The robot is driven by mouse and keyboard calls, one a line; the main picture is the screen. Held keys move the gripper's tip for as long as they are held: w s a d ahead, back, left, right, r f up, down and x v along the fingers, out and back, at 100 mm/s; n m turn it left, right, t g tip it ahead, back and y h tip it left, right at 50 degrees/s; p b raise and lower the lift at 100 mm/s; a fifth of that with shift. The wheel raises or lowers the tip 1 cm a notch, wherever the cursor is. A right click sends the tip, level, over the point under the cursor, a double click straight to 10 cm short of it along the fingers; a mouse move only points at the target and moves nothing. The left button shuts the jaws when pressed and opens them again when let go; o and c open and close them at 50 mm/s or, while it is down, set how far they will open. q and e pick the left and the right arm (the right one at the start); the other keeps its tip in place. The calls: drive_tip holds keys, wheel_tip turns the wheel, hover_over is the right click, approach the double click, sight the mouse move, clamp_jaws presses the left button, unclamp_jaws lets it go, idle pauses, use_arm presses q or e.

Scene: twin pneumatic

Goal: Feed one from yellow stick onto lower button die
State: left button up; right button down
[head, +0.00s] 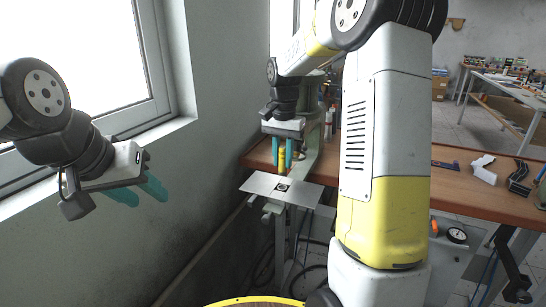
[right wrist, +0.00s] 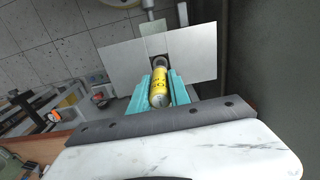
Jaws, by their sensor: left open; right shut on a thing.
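My right gripper (head: 282,155) is shut on the yellow stick (head: 282,160), a slim yellow cylinder held upright between teal fingers. In the right wrist view the stick (right wrist: 160,90) has dark print and a pale near end, with a finger on each side. The lower button die (head: 283,187) is a small dark round piece in the middle of a pale metal plate (head: 258,184). The stick is over the plate; whether its tip touches the die is not clear. In the right wrist view the die (right wrist: 160,62) is partly hidden behind the stick. My left gripper (head: 136,192) is open and empty, near the window.
The press body (head: 312,145) stands close behind my right gripper, at the left end of a brown workbench (head: 400,172). A white tool (head: 484,169) and dark items lie on the bench's right part. The wall and window (head: 90,60) border the left side.

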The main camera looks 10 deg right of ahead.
sight(282, 172)
idle(0.4)
drive_tip(key=shift+f, duration=2.1)
drive_tip(key=shift+f, duration=0.45)
idle(0.5)
drive_tip(key=shift+r, duration=0.15)
drive_tip(key=shift+r, duration=2.85)
